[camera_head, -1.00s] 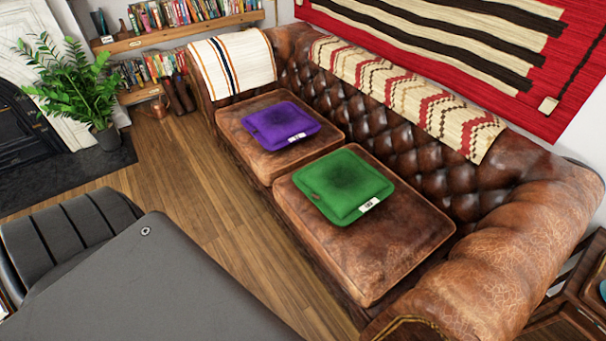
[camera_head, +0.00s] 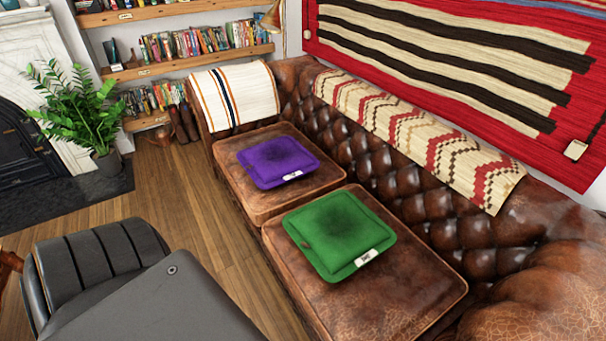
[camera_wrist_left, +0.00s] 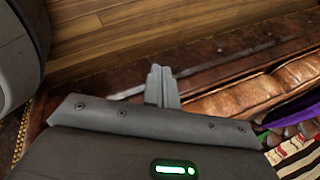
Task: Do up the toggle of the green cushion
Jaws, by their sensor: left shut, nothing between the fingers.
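The green cushion (camera_head: 340,232) lies flat on the nearer seat of the brown leather sofa in the head view. It has a white label (camera_head: 374,259) on its front right edge and a small dark mark (camera_head: 305,244) on its left edge. I cannot tell whether that mark is the toggle or whether it is done up. My left gripper (camera_wrist_left: 161,72) shows in the left wrist view, shut and empty, in front of the sofa's leather side and the wood floor. My right gripper is not in view.
A purple cushion (camera_head: 278,162) lies on the farther seat (camera_head: 243,204). A patterned throw (camera_head: 420,145) hangs over the backrest. A potted plant (camera_head: 90,110) and bookshelves (camera_head: 190,60) stand at the back left. The wood floor (camera_head: 190,220) left of the sofa is clear.

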